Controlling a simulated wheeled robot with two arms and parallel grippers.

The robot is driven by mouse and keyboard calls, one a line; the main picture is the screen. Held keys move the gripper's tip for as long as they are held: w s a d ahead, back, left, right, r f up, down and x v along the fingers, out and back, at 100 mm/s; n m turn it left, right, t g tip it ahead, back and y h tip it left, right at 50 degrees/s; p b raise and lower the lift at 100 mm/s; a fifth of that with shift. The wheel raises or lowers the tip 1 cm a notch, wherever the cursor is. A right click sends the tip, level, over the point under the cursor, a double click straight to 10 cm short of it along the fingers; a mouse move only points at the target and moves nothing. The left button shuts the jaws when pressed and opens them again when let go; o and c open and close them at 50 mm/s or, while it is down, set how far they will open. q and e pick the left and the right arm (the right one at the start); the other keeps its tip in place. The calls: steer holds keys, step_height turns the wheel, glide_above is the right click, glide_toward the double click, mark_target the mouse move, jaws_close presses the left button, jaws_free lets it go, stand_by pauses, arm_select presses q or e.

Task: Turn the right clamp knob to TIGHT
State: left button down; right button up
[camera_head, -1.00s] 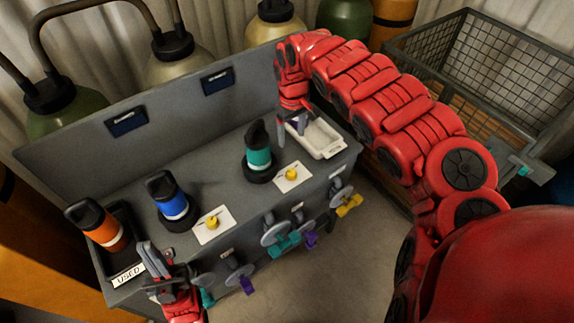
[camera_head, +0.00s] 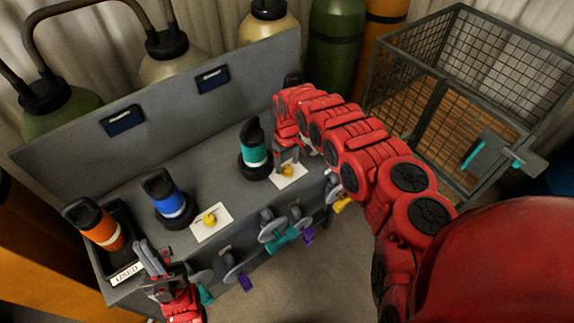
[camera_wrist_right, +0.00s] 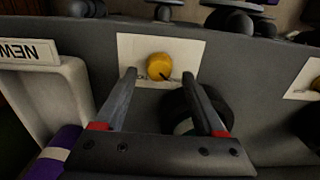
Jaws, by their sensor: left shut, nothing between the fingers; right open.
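The right clamp knob (camera_head: 288,171) is a small yellow knob on a white plate on the grey bench top, beside the teal-banded canister (camera_head: 254,152). In the right wrist view the knob (camera_wrist_right: 164,67) shows beyond and between the fingertips, with a dark pointer mark; the lettering on its plate (camera_wrist_right: 130,48) is too small to read. My right gripper (camera_head: 287,161) is open and points down over the knob; in the wrist view its fingers (camera_wrist_right: 159,78) stand on either side of it. My left gripper (camera_head: 148,252) is shut and empty at the bench's front left.
A second yellow knob (camera_head: 210,219) sits on its plate near the blue canister (camera_head: 171,200). An orange canister (camera_head: 93,224) stands in the USED tray (camera_head: 127,274). A NEW tray (camera_wrist_right: 72,95) holds a purple-and-white item (camera_wrist_right: 52,150). Valve handles (camera_head: 272,229) stick out along the bench front.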

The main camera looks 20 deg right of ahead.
mark_target(287, 170)
steer(key=shift+f, duration=1.15)
jaws_close()
